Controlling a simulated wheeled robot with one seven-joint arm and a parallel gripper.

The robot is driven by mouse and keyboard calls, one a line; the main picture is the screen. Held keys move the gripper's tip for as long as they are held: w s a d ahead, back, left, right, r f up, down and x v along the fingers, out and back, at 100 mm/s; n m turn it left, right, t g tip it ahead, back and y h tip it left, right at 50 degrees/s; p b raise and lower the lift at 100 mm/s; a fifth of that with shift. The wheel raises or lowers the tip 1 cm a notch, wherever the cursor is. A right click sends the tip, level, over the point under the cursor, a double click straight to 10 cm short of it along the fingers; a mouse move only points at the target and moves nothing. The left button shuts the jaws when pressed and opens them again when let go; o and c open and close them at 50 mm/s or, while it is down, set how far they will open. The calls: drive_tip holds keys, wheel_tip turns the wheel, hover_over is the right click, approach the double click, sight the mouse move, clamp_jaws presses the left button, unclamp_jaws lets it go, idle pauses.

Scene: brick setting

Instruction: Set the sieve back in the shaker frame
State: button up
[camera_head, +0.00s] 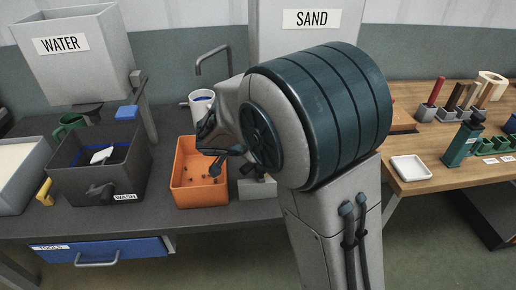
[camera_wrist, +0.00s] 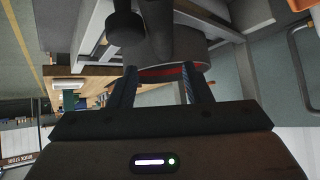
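My gripper (camera_wrist: 158,72) is seen from behind in the wrist view, its two dark fingers set apart with a clear gap. A round grey thing with a dark red band (camera_wrist: 172,72) lies just beyond and between the fingertips; it may be the sieve, but I cannot tell whether the fingers touch it. In the head view my arm's large dark joint covers the middle, and dark gripper parts (camera_head: 211,140) show above the orange bin. I cannot make out the sieve there. A grey block (camera_head: 257,189) shows partly behind my arm; I cannot tell whether it belongs to the shaker frame.
An orange bin (camera_head: 184,193) with small crumbs stands on the dark bench. Left are the black wash tub (camera_head: 80,184) and the water tank (camera_head: 62,62). A white cup (camera_head: 197,110) stands behind the bin. A wooden table (camera_head: 440,181) with a white tray (camera_head: 411,167) is at right.

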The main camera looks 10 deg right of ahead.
drive_tip(key=shift+r, duration=0.15)
drive_tip(key=r+p, duration=0.1)
drive_tip(key=p, duration=0.2)
drive_tip(key=shift+r, duration=0.25)
drive_tip(key=b+v, duration=0.2)
drive_tip(key=v, duration=1)
drive_tip(key=s+d+f+n+g+y, duration=0.2)
drive_tip(key=s+d+n, duration=0.3)
drive_tip(key=s, duration=0.3)
drive_tip(key=s+d+f+n+g+y, duration=0.2)
drive_tip(key=s+d+f+n+y, duration=0.1)
drive_tip(key=s+d, duration=0.5)
drive_tip(key=shift+s+d+n+y, duration=0.2)
drive_tip(key=shift+s+n+y, duration=0.7)
drive_tip(key=shift+n, duration=0.2)
drive_tip(key=shift+w, duration=0.1)
